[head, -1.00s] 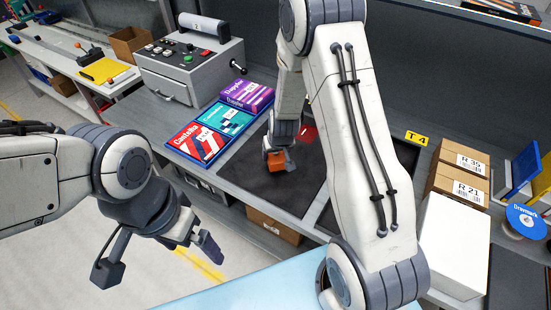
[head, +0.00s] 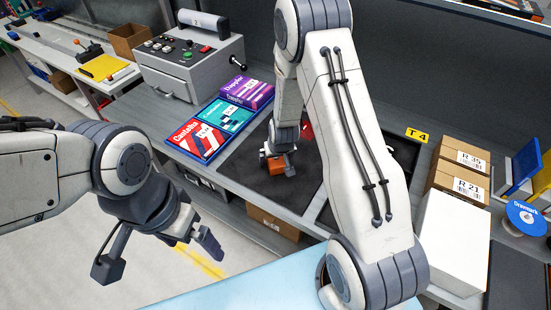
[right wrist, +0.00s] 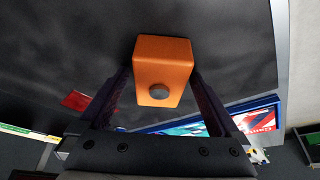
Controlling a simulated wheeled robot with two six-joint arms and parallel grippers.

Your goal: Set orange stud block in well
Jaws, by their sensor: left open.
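The orange stud block (head: 274,167) is between the fingers of my right gripper (head: 279,161), over the dark well (head: 255,184) in the bench. In the right wrist view the orange block (right wrist: 162,62) has a round grey stud on the face toward the camera, and a finger of my right gripper (right wrist: 162,88) lies against each side. The gap between the block and the well floor is hard to tell. My left gripper (head: 158,256) is open and empty, out over the floor in front of the bench.
A red piece (head: 307,130) shows in the well behind my right arm. Boxes (head: 197,139) lie left of the well, by a grey control box (head: 190,66). A second dark recess (head: 404,152) is partly hidden by my arm. Cartons (head: 457,182) stand at the right.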

